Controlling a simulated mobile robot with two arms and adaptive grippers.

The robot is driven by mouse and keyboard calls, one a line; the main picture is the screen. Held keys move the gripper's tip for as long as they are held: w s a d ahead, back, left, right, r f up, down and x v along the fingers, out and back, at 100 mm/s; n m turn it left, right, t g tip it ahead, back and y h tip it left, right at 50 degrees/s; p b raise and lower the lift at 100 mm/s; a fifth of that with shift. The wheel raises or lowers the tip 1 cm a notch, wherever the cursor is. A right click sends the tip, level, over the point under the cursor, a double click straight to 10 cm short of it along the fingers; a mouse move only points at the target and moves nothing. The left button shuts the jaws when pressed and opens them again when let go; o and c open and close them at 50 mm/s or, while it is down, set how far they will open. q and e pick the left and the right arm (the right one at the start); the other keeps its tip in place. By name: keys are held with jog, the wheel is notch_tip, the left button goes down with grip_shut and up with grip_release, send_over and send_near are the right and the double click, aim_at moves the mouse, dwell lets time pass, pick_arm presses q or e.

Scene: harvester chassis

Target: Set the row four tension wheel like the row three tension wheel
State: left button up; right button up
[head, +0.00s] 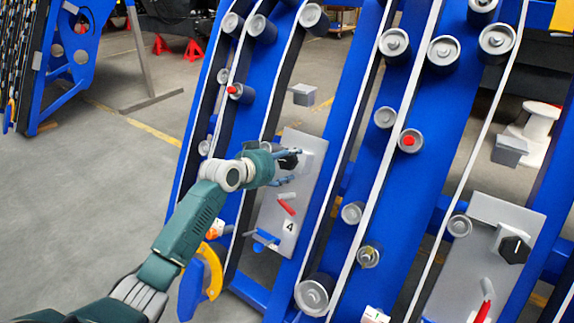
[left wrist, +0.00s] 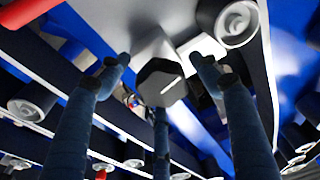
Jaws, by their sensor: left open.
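The row four tension wheel is a black hexagonal knob (head: 289,162) on a grey plate (head: 272,215) marked 4. In the left wrist view the knob (left wrist: 160,82) shows face-on with a short white mark near its right side. My left gripper (head: 294,167) is open at this knob. In the left wrist view its fingers (left wrist: 160,70) spread around the knob, with gaps to it at the sides. My right gripper is not in view.
A red-handled lever (head: 286,204) and a blue clamp (head: 265,239) sit just below the row four knob. Another red lever (head: 486,290) is on the right plate. Blue beams with white belts and grey rollers (head: 393,42) flank the plates. Floor at left is open.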

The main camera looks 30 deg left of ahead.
pick_arm(q)
jog(key=shift+w+f, duration=0.1)
jog(key=shift+w, duration=0.25)
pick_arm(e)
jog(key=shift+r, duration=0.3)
pick_arm(q)
jog(key=c, duration=1.1)
jog(key=shift+f, duration=0.1)
